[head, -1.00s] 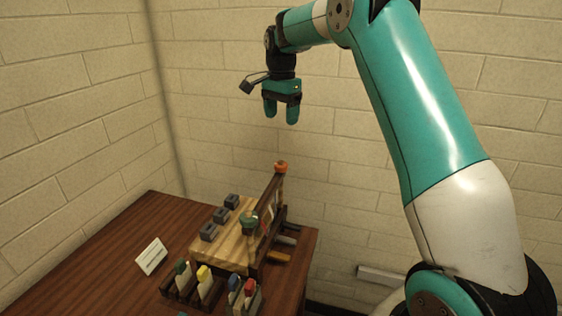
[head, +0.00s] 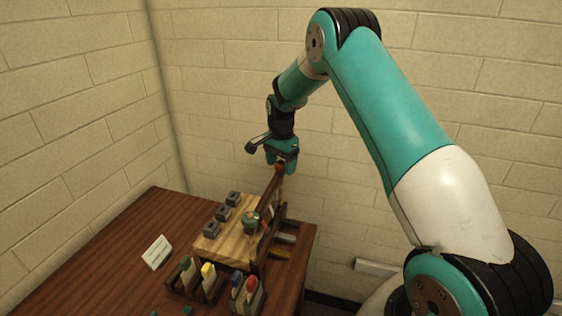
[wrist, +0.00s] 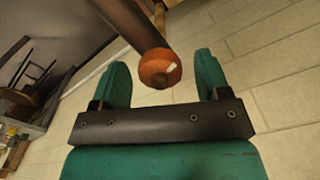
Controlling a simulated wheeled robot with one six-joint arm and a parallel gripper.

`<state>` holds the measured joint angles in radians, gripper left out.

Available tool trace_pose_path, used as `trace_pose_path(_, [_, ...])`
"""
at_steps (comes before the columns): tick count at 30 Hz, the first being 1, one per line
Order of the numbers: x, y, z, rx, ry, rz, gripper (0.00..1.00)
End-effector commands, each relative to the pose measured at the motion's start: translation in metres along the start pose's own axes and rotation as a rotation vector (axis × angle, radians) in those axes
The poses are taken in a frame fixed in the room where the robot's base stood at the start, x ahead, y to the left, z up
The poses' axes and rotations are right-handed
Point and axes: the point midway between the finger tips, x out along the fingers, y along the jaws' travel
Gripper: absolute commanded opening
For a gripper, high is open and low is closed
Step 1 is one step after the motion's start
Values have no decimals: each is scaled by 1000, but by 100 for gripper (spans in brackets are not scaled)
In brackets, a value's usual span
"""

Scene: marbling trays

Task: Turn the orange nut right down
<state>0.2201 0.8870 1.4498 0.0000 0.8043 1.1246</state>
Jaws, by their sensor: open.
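The orange nut (wrist: 158,68) sits at the end of a dark wooden bar in the wrist view, with a small pale mark on its face. In the head view the orange nut (head: 281,167) is at the far top end of the press on the table, partly covered by my gripper. My gripper (head: 281,168) is open and points down right at the nut. In the wrist view my gripper's fingers (wrist: 162,75) stand one on each side of the nut, with a gap on both sides. A green nut (head: 250,220) is at the bar's near end.
The wooden board (head: 213,245) carries several grey blocks (head: 221,214). Racks with coloured bottles (head: 208,272) stand at the front of the table (head: 110,255). Brick walls close in behind and on the left.

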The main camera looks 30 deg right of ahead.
Motion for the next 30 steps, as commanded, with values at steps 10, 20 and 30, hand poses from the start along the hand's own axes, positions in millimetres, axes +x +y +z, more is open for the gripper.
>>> trace_pose_path(10, [0,0,0,0,0,0,21])
trace_pose_path(20, [0,0,0,-32,0,0,20])
trace_pose_path(30, [1,0,0,-243,0,0,20])
